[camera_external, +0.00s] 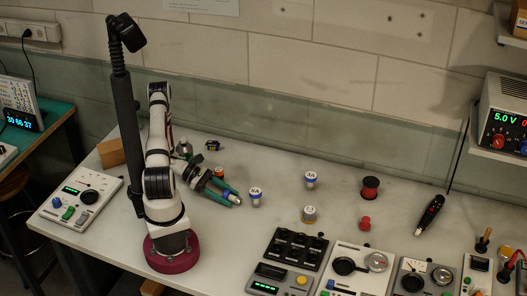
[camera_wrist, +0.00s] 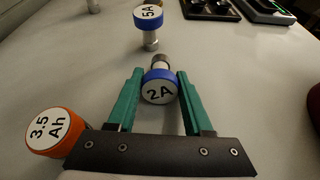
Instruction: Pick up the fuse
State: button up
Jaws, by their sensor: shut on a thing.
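The 2A fuse (camera_wrist: 159,87), with a blue band, a white labelled face and a metal end, sits between the green fingers of my gripper (camera_wrist: 160,82) in the wrist view. My gripper is shut on it, low over the bench. In the external view my gripper (camera_external: 234,197) points right, and the held fuse is hard to make out there. A second blue-banded fuse marked 5A (camera_wrist: 149,18) stands just beyond the fingertips; it also shows in the external view (camera_external: 255,193).
An orange cylinder marked 3.5 Ah (camera_wrist: 52,131) lies close to the left of my gripper. Another blue-topped piece (camera_external: 310,179), a yellowish piece (camera_external: 309,214) and red parts (camera_external: 370,188) stand farther right. Control boxes (camera_external: 287,258) line the front edge.

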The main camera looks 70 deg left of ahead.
grip_shut()
